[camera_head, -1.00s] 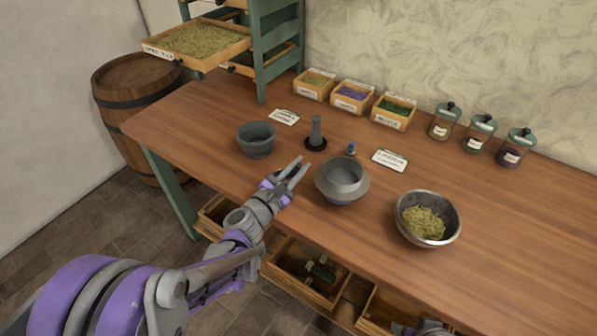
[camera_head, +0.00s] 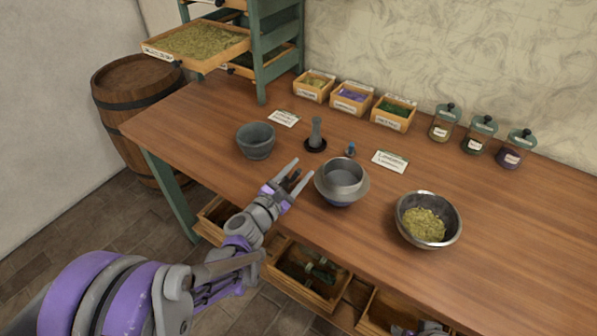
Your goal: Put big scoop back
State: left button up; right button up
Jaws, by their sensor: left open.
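I cannot make out a big scoop for certain in the head view. My left gripper (camera_head: 299,171) is open above the front part of the wooden table, just left of a grey wide-rimmed bowl (camera_head: 340,194). Its fingers are spread, with a dark part visible between them that I cannot identify. Nothing is clearly held. A dark green object (camera_head: 320,270) lies in an open drawer below the tabletop. A small grey part of my right arm or gripper (camera_head: 420,330) shows at the bottom edge; its jaws cannot be made out.
On the table (camera_head: 500,222) stand a grey mortar (camera_head: 256,141), a pestle (camera_head: 316,133) on a black stand, and a metal bowl (camera_head: 428,238) of yellow-green herbs. Labelled boxes (camera_head: 351,98) and lidded jars (camera_head: 479,133) line the back. Drawers (camera_head: 308,288) project below the front edge.

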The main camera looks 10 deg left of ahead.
pick_arm(q)
jog(key=v, duration=1)
jog(key=shift+s+a+r, duration=0.1)
jog(key=shift+s+a, duration=0.1)
jog(key=shift+s, duration=0.15)
jog(key=shift+s+a, duration=0.2)
jog(key=shift+s, duration=0.45)
